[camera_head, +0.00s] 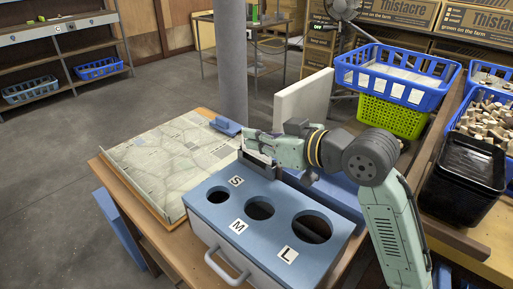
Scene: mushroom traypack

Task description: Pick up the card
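My gripper (254,152) points left, above the back left corner of a blue-topped box. A small pale patch shows between its dark finger parts; I cannot tell if this is a card or part of the gripper. The blue-topped box (218,221) has three round holes with white letter labels S (236,181), M (239,226) and L (289,254). No loose card can be made out for certain. A large map-like sheet (165,150) lies on a board to the left of the box.
The box and board are on a wooden table (160,243). A white panel (303,99) stands behind my arm. Blue (402,93) and green (392,117) crates, a black bin (463,182) and mushrooms (489,120) are at right. A grey post (231,60) rises behind the table.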

